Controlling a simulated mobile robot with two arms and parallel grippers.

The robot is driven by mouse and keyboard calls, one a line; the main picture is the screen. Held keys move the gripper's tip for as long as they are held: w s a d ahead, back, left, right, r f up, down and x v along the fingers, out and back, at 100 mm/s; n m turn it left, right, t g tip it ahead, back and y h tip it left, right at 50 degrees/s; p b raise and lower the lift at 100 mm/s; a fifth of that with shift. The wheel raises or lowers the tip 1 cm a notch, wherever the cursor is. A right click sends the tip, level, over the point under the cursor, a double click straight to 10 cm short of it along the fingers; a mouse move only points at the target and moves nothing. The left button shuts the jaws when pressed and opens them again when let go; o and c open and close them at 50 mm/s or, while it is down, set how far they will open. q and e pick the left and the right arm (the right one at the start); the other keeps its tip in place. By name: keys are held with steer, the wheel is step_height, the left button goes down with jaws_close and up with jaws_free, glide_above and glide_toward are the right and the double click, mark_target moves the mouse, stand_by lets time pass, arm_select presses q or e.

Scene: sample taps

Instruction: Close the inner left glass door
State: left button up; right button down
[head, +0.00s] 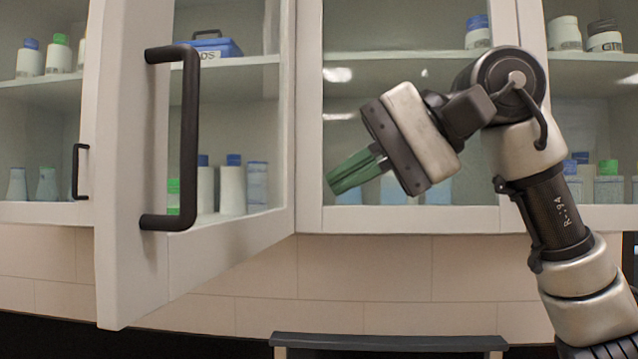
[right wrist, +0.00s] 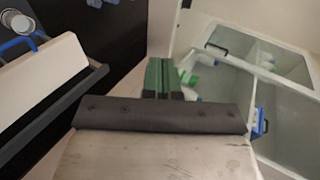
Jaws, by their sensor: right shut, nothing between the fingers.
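The open glass door (head: 120,200) has a white frame and a long black bar handle (head: 188,140). It stands swung out from the cabinet front on the left of the head view, with its hinge side near the picture's middle. My right gripper (head: 345,175) has green fingers, shut with nothing between them. It is in front of the closed glass door to the right of the open one, apart from the open door's handle. The green fingers also show in the right wrist view (right wrist: 164,76). My left gripper is not in view.
Shelves behind the glass hold bottles (head: 232,185) and a blue box (head: 215,47). Another cabinet door with a black handle (head: 79,171) is at the far left. A dark-topped ledge (head: 390,341) is below the cabinet. The tiled wall (head: 330,280) beneath is clear.

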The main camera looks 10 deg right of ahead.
mark_target(223, 228)
steer(key=p+x, duration=0.1)
steer(key=x, duration=0.2)
steer(key=p+x, duration=0.1)
steer(key=x, duration=0.2)
steer(key=r+p+x, duration=0.1)
steer(key=x, duration=0.3)
steer(key=shift+w+a, duration=0.25)
steer(key=shift+w, duration=0.15)
steer(key=shift+a+p, duration=0.35)
steer(key=shift+a, duration=0.45)
steer(key=shift+w+f, duration=0.1)
steer(key=shift+w, duration=0.1)
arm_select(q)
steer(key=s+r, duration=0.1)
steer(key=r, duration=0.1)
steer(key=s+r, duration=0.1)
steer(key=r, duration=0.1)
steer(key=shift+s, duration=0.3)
